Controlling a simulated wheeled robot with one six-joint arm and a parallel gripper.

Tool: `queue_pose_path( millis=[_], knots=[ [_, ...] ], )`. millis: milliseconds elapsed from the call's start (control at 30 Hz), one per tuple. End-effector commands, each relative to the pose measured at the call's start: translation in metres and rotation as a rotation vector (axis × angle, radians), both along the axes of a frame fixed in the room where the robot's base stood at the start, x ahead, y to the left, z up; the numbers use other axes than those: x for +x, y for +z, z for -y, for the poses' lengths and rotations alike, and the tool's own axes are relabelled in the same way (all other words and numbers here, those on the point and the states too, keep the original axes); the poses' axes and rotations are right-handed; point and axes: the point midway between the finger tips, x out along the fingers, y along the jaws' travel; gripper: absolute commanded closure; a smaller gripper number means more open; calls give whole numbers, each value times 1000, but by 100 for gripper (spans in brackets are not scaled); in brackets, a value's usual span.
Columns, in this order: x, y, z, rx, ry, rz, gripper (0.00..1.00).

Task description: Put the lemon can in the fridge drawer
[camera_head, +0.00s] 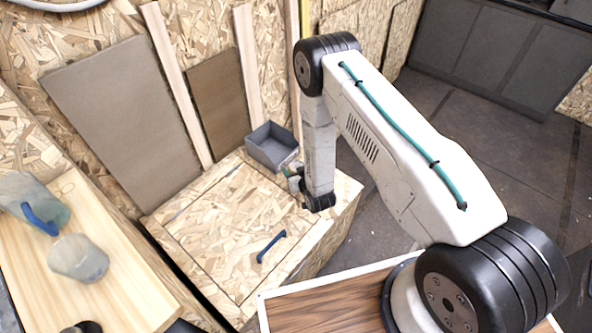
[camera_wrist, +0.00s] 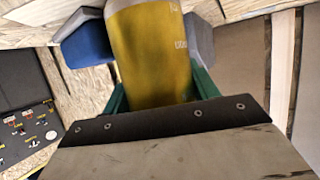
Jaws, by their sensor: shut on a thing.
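A yellow can (camera_wrist: 152,60) with pale lettering, taken to be the lemon can, fills the middle of the wrist view. My gripper (camera_wrist: 143,42) is shut on it, with a finger on each side; its top runs out of the picture. In the head view my wrist hangs above the far right part of a chipboard box, and the can cannot be made out clearly there. The box (camera_head: 215,225) has a framed top panel with a blue handle (camera_head: 271,246). No open drawer shows, and I cannot tell which part is the fridge drawer.
A grey open bin (camera_head: 272,146) stands at the box's back corner, close to my wrist. A wooden counter (camera_head: 120,285) at left holds a clear cup (camera_head: 78,258) and a pitcher (camera_head: 35,205) with a blue handle. Dark floor (camera_head: 455,120) lies open at right.

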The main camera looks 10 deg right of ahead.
Motion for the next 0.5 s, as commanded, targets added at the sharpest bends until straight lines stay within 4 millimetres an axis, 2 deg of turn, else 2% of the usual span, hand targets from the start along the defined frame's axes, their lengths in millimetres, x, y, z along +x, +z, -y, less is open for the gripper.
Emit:
queue_pose_path(
  millis=[200,233,300,500],
  knots=[
    [0,-2,0,0,0,1,80],
    [0,-2,0,0,0,0,35],
    [0,-2,0,0,0,0,19],
    [0,-2,0,0,0,0,19]
  ],
)
